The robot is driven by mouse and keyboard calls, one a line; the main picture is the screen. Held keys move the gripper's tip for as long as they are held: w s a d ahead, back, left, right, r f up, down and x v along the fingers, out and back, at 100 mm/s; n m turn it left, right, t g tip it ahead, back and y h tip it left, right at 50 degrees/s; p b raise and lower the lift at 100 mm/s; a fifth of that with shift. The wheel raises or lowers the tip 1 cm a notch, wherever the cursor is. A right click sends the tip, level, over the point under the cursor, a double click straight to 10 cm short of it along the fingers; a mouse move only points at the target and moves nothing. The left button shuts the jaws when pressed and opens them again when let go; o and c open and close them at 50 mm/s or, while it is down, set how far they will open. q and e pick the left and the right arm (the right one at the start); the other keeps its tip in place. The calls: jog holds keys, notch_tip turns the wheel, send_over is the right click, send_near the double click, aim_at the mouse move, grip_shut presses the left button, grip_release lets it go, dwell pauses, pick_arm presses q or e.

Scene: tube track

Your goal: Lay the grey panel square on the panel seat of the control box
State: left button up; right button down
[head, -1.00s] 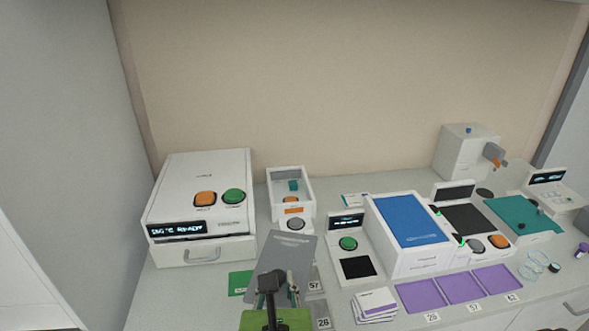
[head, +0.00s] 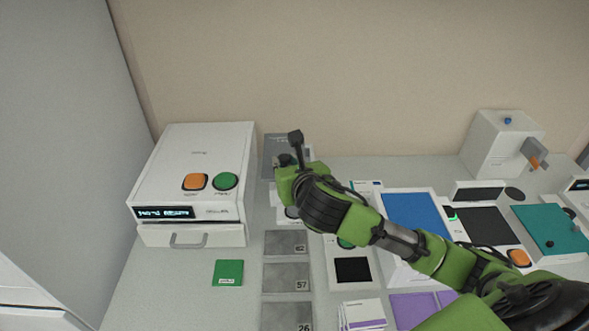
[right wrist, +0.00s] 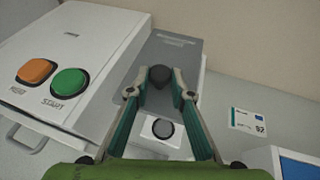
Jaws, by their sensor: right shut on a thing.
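The grey panel (head: 280,142) has a dark knob (right wrist: 160,75) and lies over the back part of the white control box (right wrist: 183,140). My right gripper (right wrist: 160,84) is shut on the knob, reaching in from the front. In the right wrist view the panel (right wrist: 182,52) looks roughly in line with the box. I cannot tell whether it rests on the seat or hangs just above. The box's front with its grey button (right wrist: 162,129) shows; the panel hides the seat and inside. My left gripper is not in view.
A white machine (head: 202,150) with orange and green buttons stands close on the left. Grey pads (head: 286,278) and a green card (head: 228,273) lie in front. A blue-topped unit (head: 415,215) stands to the right, behind my right arm. The wall is behind.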

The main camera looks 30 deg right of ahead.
jog(key=w+d+f, duration=0.2)
jog(key=w+d, duration=0.1)
jog(key=shift+w+d+f+p, duration=0.15)
jog(key=shift+w+p, duration=0.05)
jog(key=shift+p, duration=0.15)
jog(key=w+d+f, duration=0.1)
jog(key=f, duration=0.1)
jog(key=w+f+p, duration=0.1)
jog(key=f, duration=0.2)
jog(key=w+d+f, duration=0.1)
jog(key=f, duration=0.2)
jog(key=shift+w+d+f, duration=0.1)
jog(key=shift+d, duration=0.2)
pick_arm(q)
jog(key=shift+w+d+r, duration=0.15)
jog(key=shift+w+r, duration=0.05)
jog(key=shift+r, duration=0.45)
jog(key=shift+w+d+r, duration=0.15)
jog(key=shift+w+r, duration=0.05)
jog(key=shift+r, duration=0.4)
pick_arm(e)
jog(key=shift+f, duration=0.1)
jog(key=c, duration=2.1)
grip_release()
jog(key=shift+f, duration=0.15)
jog(key=shift+o, duration=1.4)
